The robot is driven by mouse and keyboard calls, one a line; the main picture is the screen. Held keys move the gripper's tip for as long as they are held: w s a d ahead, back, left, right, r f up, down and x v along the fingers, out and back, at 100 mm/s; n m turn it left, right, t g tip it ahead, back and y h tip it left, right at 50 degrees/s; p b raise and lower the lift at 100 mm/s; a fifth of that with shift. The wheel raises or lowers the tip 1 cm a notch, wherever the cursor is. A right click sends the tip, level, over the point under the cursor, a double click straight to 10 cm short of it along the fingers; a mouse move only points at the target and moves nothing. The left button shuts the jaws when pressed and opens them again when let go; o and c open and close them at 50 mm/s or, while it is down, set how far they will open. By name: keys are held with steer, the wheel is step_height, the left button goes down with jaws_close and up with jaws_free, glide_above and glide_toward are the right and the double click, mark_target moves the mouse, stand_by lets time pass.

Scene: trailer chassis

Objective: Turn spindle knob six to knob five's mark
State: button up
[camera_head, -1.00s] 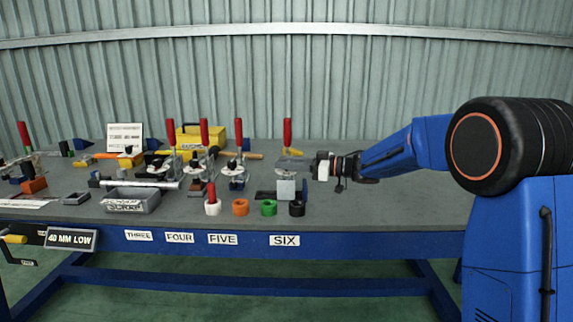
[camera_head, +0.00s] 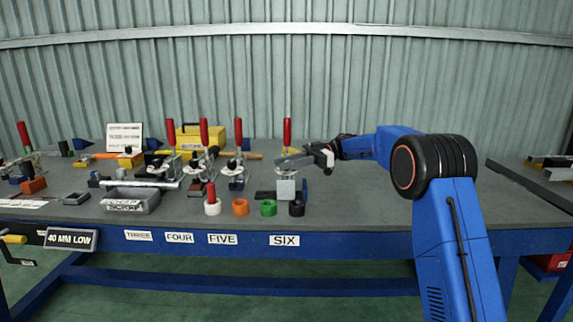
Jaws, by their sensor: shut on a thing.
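Toggle clamp six, with an upright red handle (camera_head: 287,132), stands on the bench behind the grey block (camera_head: 286,189). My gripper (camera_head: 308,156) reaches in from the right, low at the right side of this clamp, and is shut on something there. Its place fits spindle knob six, but the jaws and the clamp parts hide the knob and any mark on it. Clamp five, with its red handle (camera_head: 238,133), stands to the left. Its small dark spindle knob (camera_head: 232,164) shows; its mark is too small to read.
A white, an orange, a green and a black ring (camera_head: 297,208) line the bench front. More red-handled clamps stand to the left, with a yellow box (camera_head: 194,137) behind. A scrap tray (camera_head: 132,199) lies front left.

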stand_by(0.6)
steer(key=o, duration=1)
steer(key=shift+a, duration=0.1)
steer(key=shift+o, duration=0.2)
